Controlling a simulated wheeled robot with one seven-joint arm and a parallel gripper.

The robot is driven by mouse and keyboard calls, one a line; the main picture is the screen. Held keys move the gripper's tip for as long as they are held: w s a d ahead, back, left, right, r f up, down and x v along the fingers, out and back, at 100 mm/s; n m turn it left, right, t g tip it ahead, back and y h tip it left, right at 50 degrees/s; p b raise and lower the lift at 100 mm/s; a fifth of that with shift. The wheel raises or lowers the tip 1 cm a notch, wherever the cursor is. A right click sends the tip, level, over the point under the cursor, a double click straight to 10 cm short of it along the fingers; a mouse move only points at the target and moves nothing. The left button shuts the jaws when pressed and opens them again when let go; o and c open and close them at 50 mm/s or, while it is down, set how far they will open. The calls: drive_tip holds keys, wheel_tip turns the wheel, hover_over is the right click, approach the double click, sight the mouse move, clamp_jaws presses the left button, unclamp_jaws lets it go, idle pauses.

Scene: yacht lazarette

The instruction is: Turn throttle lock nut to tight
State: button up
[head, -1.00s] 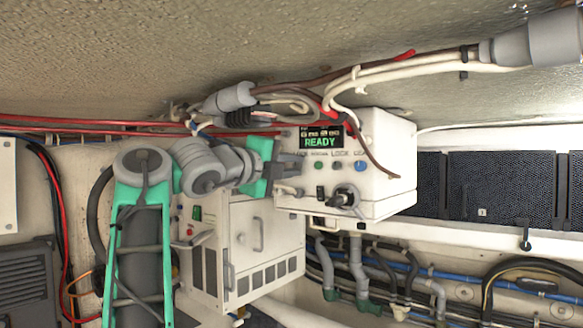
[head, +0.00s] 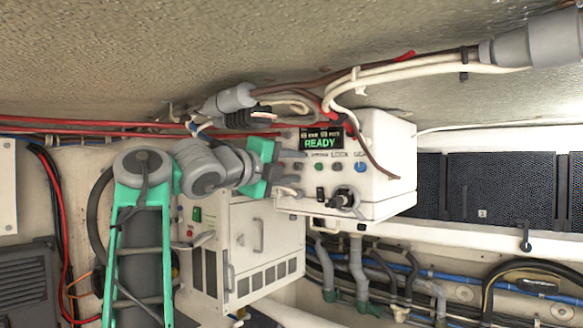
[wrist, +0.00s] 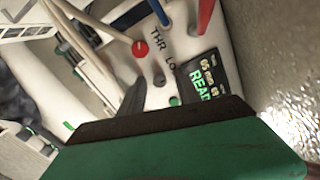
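The white control box (head: 395,160) has a front panel with a display reading READY (head: 320,143), small round buttons and a dark-and-silver knob (head: 344,198) low on the panel. My gripper (head: 286,180) is at the panel's left edge, its two grey fingers apart and nothing seen between them. In the wrist view, letters THR and LO, partly hidden, stand beside a red knob (wrist: 140,48), a grey stud (wrist: 160,80) and a green button (wrist: 174,101). I cannot tell for sure which part is the throttle lock nut. The green gripper body hides the lower picture.
A second white cabinet (head: 262,285) with a handle sits below. Cables and a grey connector (head: 230,98) run just above the control box under the low ceiling. Pipes and hoses (head: 358,265) run below right. Dark panels (head: 500,188) line the right wall.

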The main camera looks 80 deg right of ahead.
drive_tip(key=b+v, duration=0.1)
drive_tip(key=v, duration=0.6)
drive_tip(key=shift+w+a, duration=0.2)
drive_tip(key=shift+a, duration=0.2)
